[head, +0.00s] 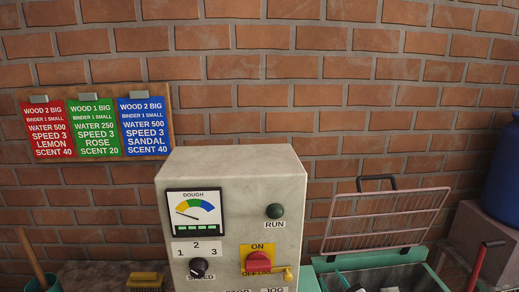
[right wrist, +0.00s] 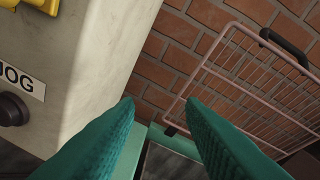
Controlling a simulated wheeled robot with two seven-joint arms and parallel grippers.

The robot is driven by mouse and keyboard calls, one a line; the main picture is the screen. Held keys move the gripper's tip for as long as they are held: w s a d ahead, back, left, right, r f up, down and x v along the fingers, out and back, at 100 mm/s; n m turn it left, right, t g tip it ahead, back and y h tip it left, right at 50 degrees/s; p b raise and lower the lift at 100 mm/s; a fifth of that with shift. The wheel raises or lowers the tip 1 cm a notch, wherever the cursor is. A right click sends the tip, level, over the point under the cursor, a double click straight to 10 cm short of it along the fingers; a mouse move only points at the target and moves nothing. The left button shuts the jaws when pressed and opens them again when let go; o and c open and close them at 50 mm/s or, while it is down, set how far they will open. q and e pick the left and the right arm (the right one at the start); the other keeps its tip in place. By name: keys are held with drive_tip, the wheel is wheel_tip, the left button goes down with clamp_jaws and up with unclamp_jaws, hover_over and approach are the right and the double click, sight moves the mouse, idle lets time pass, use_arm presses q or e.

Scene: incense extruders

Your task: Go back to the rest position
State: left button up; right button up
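My right gripper (right wrist: 160,104) shows in the right wrist view with its two teal ribbed fingers apart and nothing between them. It points toward the brick wall, between the control box and the wire guard. In the head view I cannot clearly make it out; small parts near the bottom edge by the teal-framed bin may belong to it. My left gripper is in neither view.
A raised pink wire guard (head: 385,220) with a black handle stands over the teal-framed bin (head: 415,255). The control box side (right wrist: 95,75) is close on the left in the wrist view. Recipe cards (head: 95,128) hang on the brick wall (head: 250,60). A blue container (head: 503,165) stands far right.

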drive_tip(key=s+d+f+m+g+h, duration=0.1)
drive_tip(key=s+f+m+g, duration=0.2)
drive_tip(key=s, duration=0.8)
drive_tip(key=s+f+g, duration=0.4)
drive_tip(key=s+g, duration=0.1)
drive_tip(key=s, duration=0.7)
drive_tip(key=s+d+f+m+g+h, duration=0.1)
drive_tip(key=s+f+m+g, duration=0.3)
drive_tip(key=s, duration=0.7)
wheel_tip(320, 180, down, 29)
drive_tip(key=s+n+g+b, duration=0.2)
drive_tip(key=b, duration=0.1)
drive_tip(key=s+d+f+g+b, duration=0.1)
drive_tip(key=s+d+f+b, duration=0.1)
drive_tip(key=s+f, duration=1.4)
drive_tip(key=shift+s+d+f+n, duration=0.15)
drive_tip(key=shift+d+f+n, duration=0.25)
drive_tip(key=shift+f, duration=0.35)
